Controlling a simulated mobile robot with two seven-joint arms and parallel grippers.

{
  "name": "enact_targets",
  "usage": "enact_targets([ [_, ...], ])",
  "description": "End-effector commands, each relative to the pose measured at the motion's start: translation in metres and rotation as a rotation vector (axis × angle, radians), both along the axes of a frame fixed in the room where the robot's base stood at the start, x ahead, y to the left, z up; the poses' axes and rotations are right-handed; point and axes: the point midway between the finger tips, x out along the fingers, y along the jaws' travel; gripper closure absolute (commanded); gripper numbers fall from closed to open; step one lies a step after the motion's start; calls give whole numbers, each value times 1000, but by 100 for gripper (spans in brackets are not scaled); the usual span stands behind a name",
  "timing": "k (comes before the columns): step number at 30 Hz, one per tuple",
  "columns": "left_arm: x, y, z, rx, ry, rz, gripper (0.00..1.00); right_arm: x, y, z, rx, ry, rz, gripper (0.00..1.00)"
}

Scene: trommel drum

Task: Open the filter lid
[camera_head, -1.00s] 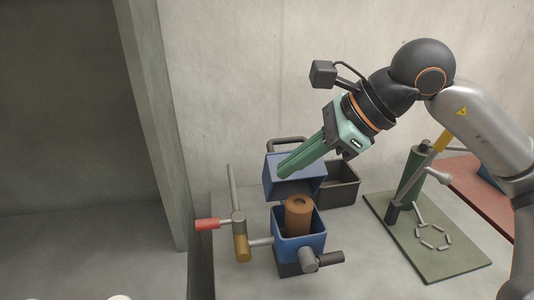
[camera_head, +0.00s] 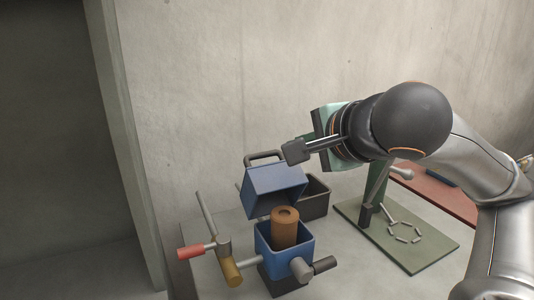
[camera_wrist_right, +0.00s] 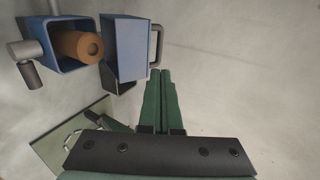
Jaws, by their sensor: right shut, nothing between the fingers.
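The blue filter lid (camera_head: 273,190) stands raised behind the filter housing (camera_head: 270,240), with its dark handle (camera_head: 264,155) at the top. The housing's opening is uncovered, and a brown cylindrical filter (camera_head: 285,230) stands inside. The right wrist view also shows the lid (camera_wrist_right: 125,48), its handle (camera_wrist_right: 156,45) and the filter (camera_wrist_right: 78,46). My right gripper (camera_wrist_right: 163,73) is shut and empty, its green fingertips beside the lid and handle. My left gripper is in no view.
A pipe valve with a red-tipped handle (camera_head: 197,249) stands left of the housing. A dark open bin (camera_head: 315,197) is behind it. A green board (camera_head: 420,250) with a stand and small links lies to the right, near a red surface (camera_head: 440,190). A concrete wall is behind.

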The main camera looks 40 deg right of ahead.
Motion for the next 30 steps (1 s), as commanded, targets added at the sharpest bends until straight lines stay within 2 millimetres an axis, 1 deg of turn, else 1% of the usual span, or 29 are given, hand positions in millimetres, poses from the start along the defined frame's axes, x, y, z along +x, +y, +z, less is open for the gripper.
enact_targets([
  [2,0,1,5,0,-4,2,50,8,-5,-5,-1,8,-4,100],
  [5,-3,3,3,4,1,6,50,27,-10,-16,2,10,-2,100],
  [9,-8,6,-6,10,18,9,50,53,-17,-32,2,8,0,100],
  [15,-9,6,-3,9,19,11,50,85,-27,-48,2,6,1,100],
  [21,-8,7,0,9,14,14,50,101,-32,-57,3,3,2,100],
  [30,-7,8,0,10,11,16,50,104,-33,-59,2,3,2,100],
])
